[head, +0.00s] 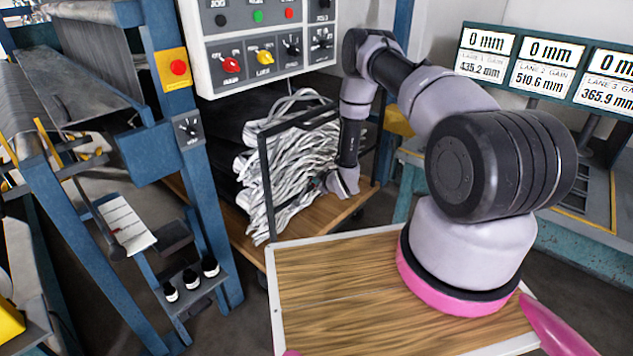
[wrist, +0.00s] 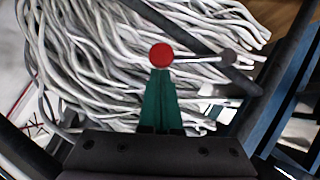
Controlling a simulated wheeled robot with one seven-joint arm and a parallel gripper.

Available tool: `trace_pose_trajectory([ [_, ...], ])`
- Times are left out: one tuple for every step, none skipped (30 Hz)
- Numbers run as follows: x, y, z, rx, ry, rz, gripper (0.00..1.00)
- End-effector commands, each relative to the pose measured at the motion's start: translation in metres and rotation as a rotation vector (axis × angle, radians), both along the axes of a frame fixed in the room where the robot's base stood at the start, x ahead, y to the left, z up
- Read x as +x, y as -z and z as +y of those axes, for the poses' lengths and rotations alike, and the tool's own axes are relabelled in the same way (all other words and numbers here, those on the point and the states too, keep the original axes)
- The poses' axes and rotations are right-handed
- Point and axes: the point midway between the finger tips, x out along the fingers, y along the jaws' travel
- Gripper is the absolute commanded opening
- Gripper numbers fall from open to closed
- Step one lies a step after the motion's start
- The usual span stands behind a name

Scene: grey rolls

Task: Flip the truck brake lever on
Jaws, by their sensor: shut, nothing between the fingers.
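The brake lever (wrist: 195,59) shows in the wrist view as a thin pale rod with a red ball knob (wrist: 160,55) at its left end and a dark round pivot at its right end. My gripper (wrist: 161,75) has green fingers that are shut with nothing between them. The fingertips are just below the red knob in the picture; I cannot tell whether they touch it. In the head view my gripper (head: 342,184) is low beside the truck's dark frame (head: 266,185), over its wooden deck (head: 345,206). The lever cannot be made out there.
White-grey stranded material (head: 292,150) hangs from dark rolls on the truck, close behind the lever. A control panel (head: 262,45) is above it. A blue machine frame (head: 205,200) stands left, a display board (head: 540,62) right. A wooden tabletop (head: 335,300) lies in front.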

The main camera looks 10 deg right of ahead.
Motion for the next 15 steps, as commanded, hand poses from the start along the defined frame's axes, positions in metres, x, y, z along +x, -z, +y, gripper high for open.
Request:
trace_pose_trajectory([
  [0.001,0.001,-0.002,0.008,0.001,0.005,0.00],
  [0.002,0.001,-0.003,0.017,0.001,0.010,0.00],
  [0.004,0.003,-0.005,0.035,0.003,0.022,0.00],
  [0.005,0.004,-0.007,0.051,0.003,0.032,0.00],
  [0.007,0.005,-0.009,0.069,0.004,0.046,0.00],
  [0.008,0.008,-0.012,0.095,0.004,0.065,0.00],
  [0.010,0.010,-0.014,0.115,0.004,0.079,0.00],
  [0.011,0.012,-0.016,0.134,0.005,0.093,0.00],
  [0.012,0.014,-0.018,0.158,0.003,0.111,0.00],
  [0.013,0.016,-0.019,0.172,0.003,0.122,0.00],
  [0.014,0.018,-0.021,0.187,0.004,0.132,0.00],
  [0.016,0.021,-0.023,0.200,0.003,0.144,0.00],
  [0.017,0.024,-0.025,0.208,0.004,0.150,0.00],
  [0.019,0.026,-0.027,0.210,0.003,0.151,0.00],
  [0.019,0.029,-0.028,0.210,0.001,0.152,0.00],
])
